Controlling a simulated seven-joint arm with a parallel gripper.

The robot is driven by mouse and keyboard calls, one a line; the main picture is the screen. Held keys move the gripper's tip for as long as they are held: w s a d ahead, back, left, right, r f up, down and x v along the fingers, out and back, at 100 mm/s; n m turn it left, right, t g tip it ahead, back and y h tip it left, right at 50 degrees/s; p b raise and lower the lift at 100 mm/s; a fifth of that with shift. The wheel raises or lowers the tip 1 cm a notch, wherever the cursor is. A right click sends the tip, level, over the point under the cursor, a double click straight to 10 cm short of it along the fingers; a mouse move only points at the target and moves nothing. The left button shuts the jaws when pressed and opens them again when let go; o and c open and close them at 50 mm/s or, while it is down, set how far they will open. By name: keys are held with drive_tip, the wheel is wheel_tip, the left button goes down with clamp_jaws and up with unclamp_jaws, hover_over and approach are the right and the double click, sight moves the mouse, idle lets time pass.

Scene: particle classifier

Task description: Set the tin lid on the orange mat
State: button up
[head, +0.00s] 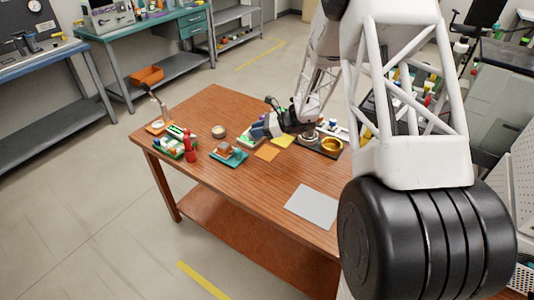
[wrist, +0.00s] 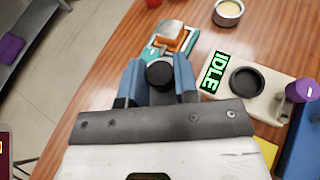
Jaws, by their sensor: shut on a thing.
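My gripper (wrist: 160,82) has its blue fingers closed on a small black round thing (wrist: 160,75); I cannot tell whether it is the tin lid. In the head view my gripper (head: 262,128) is over the middle of the table, behind the orange mat (head: 267,153). The mat lies flat and looks bare. A small round tin (head: 219,131) with a pale inside stands to the left, and it also shows at the top of the wrist view (wrist: 229,10). The orange mat is not clearly seen in the wrist view.
A yellow mat (head: 283,140) lies beside the orange one. A device reading IDLE (wrist: 214,72), with a black round part (wrist: 246,82), is right of my gripper.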

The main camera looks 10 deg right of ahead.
drive_tip(key=s+d+f, duration=0.1)
drive_tip(key=s, duration=0.3)
drive_tip(key=s+d+f+m+t, duration=0.1)
drive_tip(key=s+d+f, duration=0.1)
drive_tip(key=s, duration=0.3)
drive_tip(key=s+d+f+t, duration=0.1)
drive_tip(key=s+d+f, duration=0.1)
drive_tip(key=s, duration=0.3)
drive_tip(key=shift+s+m+h, duration=0.2)
drive_tip(key=shift+m+h, duration=0.2)
drive_tip(key=shift+w, duration=0.1)
hover_over(269, 153)
drive_tip(key=shift+f, duration=0.75)
drive_tip(key=shift+f, duration=0.1)
drive_tip(key=shift+f, duration=1.65)
drive_tip(key=shift+f, duration=0.1)
drive_tip(key=o, duration=0.9)
